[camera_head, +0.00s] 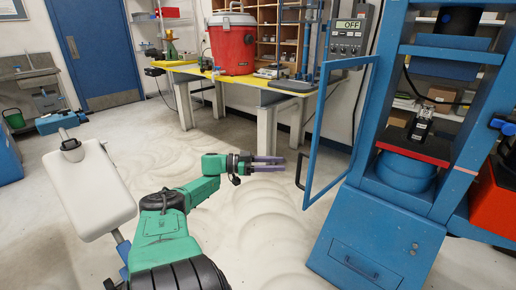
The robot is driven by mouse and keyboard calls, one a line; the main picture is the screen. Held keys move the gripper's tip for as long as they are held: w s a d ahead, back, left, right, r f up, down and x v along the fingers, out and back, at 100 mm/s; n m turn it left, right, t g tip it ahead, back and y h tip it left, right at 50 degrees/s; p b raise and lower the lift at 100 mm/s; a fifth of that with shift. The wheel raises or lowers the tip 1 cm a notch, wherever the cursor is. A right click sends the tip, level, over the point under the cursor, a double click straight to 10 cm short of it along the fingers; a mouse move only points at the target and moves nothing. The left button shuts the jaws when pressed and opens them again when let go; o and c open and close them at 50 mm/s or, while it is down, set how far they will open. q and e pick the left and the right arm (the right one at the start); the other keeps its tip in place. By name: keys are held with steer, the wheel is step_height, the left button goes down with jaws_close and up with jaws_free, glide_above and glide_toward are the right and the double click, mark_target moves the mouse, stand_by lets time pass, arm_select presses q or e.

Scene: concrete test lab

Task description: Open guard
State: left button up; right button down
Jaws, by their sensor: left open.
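The guard (315,125) is a blue-framed clear panel on the blue press (345,225). It stands swung out to the left of the press opening, at an angle to the press front. A dark handle (299,172) sits low on its free left edge. My left gripper (284,163) has purple fingers, parted, with nothing visible between them. Its fingertips point right and appear just left of the handle; I cannot tell whether they touch it. My right gripper is not in view.
Inside the press, a small dark device (421,122) stands on a red plate (412,145). A control box reading OFF (350,30) is behind the guard. A yellow-edged workbench (243,92) with a red cooler (233,45) stands behind. The floor around my gripper looks clear.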

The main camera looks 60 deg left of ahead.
arm_select(q)
steer(key=v, duration=0.7)
steer(key=shift+b, duration=0.4)
steer(key=shift+s+a+f, duration=0.1)
steer(key=shift+f, duration=0.05)
